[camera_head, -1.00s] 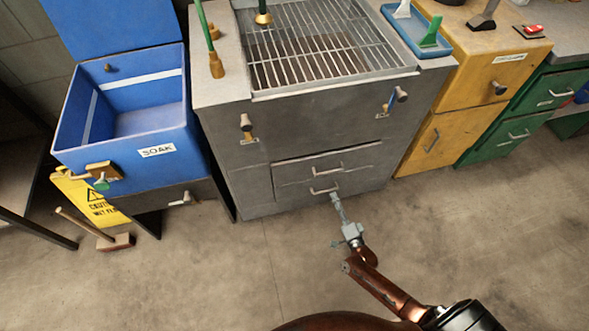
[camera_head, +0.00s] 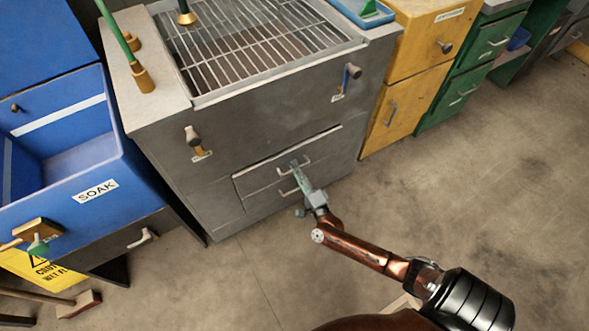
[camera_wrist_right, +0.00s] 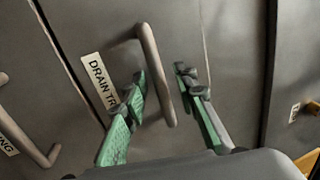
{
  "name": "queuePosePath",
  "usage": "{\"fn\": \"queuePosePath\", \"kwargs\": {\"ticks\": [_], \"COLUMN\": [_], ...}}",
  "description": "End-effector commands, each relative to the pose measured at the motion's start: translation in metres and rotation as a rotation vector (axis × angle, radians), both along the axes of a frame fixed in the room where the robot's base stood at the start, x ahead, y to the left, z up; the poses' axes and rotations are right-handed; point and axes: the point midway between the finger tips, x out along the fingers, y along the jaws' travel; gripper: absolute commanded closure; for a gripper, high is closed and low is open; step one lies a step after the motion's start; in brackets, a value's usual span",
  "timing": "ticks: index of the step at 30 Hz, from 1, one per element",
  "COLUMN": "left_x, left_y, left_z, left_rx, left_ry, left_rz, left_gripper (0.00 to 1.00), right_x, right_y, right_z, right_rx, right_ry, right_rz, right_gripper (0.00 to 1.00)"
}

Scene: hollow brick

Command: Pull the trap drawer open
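The trap drawer (camera_head: 256,181) is a grey front low on the grey metal cabinet, and it looks shut or nearly shut. In the right wrist view its bar handle (camera_wrist_right: 156,75) stands beside a white label (camera_wrist_right: 98,79) reading "DRAIN TR…", partly hidden by a finger. My right gripper (camera_head: 298,171) is at this upper handle. In the wrist view its green-padded fingers (camera_wrist_right: 161,78) are open, one on each side of the bar, with gaps visible. My left gripper is not in view.
A second bar handle (camera_head: 288,189) is just below, on the lower front. A blue SOAK bin (camera_head: 60,190) stands left, with a yellow floor sign (camera_head: 35,268) and a brush (camera_head: 80,303) near it. Yellow (camera_head: 405,95) and green cabinets (camera_head: 478,75) stand right.

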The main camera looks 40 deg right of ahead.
Motion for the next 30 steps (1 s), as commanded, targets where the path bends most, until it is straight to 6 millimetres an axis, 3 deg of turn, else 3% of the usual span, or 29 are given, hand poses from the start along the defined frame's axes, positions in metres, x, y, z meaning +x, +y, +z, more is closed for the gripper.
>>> {"fn": "queuePosePath", "kwargs": {"ticks": [7,19,30], "left_x": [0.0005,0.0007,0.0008], "left_y": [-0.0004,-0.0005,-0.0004], "left_z": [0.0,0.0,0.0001], "left_rx": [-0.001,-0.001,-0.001], "left_ry": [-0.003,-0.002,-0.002], "left_rz": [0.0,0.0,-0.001], "left_gripper": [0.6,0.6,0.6], "right_x": [0.001,0.0006,0.0006], "right_y": [-0.0002,-0.0002,0.0], "right_z": [0.0007,0.0003,0.0002], "right_rx": [-0.001,-0.001,-0.001], "right_ry": [0.0,0.0,0.0], "right_rz": [0.0,0.0,0.0], "right_gripper": [0.73,1.0,1.0]}}
